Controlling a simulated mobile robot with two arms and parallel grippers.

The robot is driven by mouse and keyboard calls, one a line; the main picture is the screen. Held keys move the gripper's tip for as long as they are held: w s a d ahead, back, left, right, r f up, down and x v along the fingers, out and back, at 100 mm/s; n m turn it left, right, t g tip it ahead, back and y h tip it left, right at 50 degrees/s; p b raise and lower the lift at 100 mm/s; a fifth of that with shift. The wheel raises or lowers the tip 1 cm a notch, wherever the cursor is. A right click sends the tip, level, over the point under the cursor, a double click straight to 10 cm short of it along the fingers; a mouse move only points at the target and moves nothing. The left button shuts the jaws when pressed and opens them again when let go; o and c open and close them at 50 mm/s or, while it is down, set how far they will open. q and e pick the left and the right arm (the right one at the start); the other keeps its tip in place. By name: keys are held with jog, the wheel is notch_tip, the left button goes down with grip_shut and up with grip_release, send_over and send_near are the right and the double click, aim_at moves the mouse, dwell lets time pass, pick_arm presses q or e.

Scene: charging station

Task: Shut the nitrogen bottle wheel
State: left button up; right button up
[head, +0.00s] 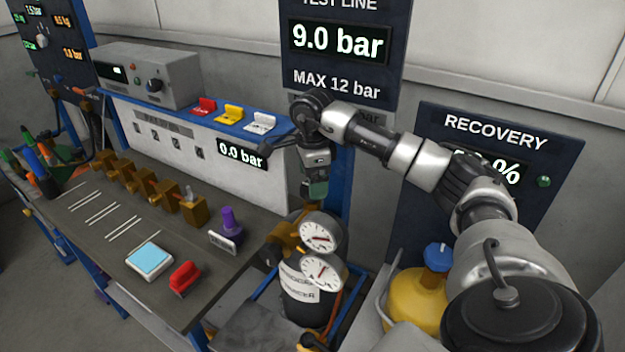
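The nitrogen bottle (299,308) stands at the bottom centre, dark, with a white label that is partly readable. Two round white gauges with red needles, an upper one (319,236) and a lower one (323,273), sit in front of its brass fitting (284,236). I cannot make out the bottle wheel clearly; the gauges and my gripper cover much of the bottle's top. My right gripper (314,189) points down just above the upper gauge and fitting. Its fingertips are too small and dark to tell their opening or any contact. My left gripper is not in view.
The workbench (95,240) to the left holds brass valves, a purple-topped item (231,224), a blue-topped scale (149,260) and a red clip (184,278). A yellow cylinder (416,296) with a blue knob stands right of the bottle, near my arm. Display boards stand behind.

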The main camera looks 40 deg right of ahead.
jog(key=shift+f, duration=0.95)
jog(key=shift+c, duration=0.4)
jog(key=shift+a, duration=0.1)
jog(key=c, duration=0.8)
jog(key=shift+c, duration=0.2)
